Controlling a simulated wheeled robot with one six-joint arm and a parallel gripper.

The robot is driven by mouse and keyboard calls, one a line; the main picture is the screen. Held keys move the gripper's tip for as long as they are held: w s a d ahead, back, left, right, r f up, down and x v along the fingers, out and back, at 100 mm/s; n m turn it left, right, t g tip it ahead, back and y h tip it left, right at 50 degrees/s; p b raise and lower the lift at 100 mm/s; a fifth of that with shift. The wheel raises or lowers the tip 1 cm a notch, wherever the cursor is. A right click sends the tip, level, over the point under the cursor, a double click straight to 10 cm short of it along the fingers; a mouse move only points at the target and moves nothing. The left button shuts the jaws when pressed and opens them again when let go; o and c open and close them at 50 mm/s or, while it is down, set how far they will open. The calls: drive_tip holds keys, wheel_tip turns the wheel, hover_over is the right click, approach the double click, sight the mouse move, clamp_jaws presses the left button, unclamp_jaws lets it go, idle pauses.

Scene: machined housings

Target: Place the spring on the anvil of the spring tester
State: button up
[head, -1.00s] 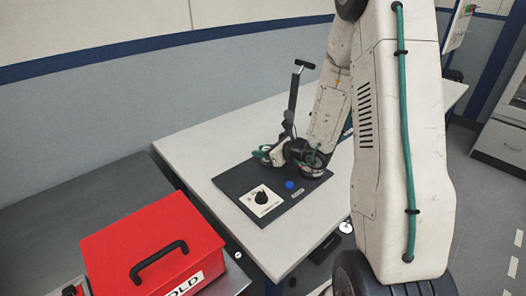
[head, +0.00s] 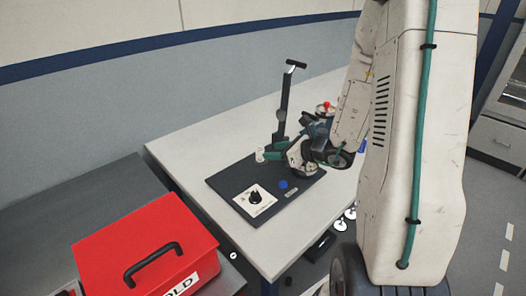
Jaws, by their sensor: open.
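The spring tester has a dark base plate (head: 222,183), an upright dark column with a lever handle (head: 283,100), a dial on a pale card (head: 254,198) and a blue button (head: 283,184). A small pale upright cylinder, apparently the spring (head: 260,155), stands at the back left of the plate, in front of the column. The anvil under it cannot be made out. My gripper (head: 272,153) is open, with its teal-tipped fingers just right of the pale cylinder. Whether a finger touches it is too small to tell. My wrist covers the plate's back right.
The tester stands on a white table (head: 205,130) with free room behind and left of it. A red box (head: 150,245) with a black handle and a partly visible label is at the lower left. A grey bench (head: 70,200) lies left of the table.

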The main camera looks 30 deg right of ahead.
drive_tip(key=v, duration=0.3)
drive_tip(key=shift+s, duration=0.15)
drive_tip(key=s+a+r+n+g+y, duration=0.2)
drive_tip(key=s+a+r+n+g, duration=0.3)
drive_tip(key=a+n, duration=0.4)
drive_tip(key=s+a+r+n+g+y, duration=0.2)
drive_tip(key=s+a+r+n+g, duration=0.3)
drive_tip(key=a+n, duration=0.45)
drive_tip(key=s+d+r+n+h, duration=0.1)
drive_tip(key=s+r+n+h, duration=0.2)
drive_tip(key=s+n, duration=0.3)
drive_tip(key=s+d+r+n+h, duration=0.2)
drive_tip(key=s+n+h, duration=0.4)
drive_tip(key=s, duration=0.2)
drive_tip(key=shift+d+r+n+g, duration=0.3)
drive_tip(key=shift+r+n+g, duration=0.05)
drive_tip(key=shift+r+g, duration=0.05)
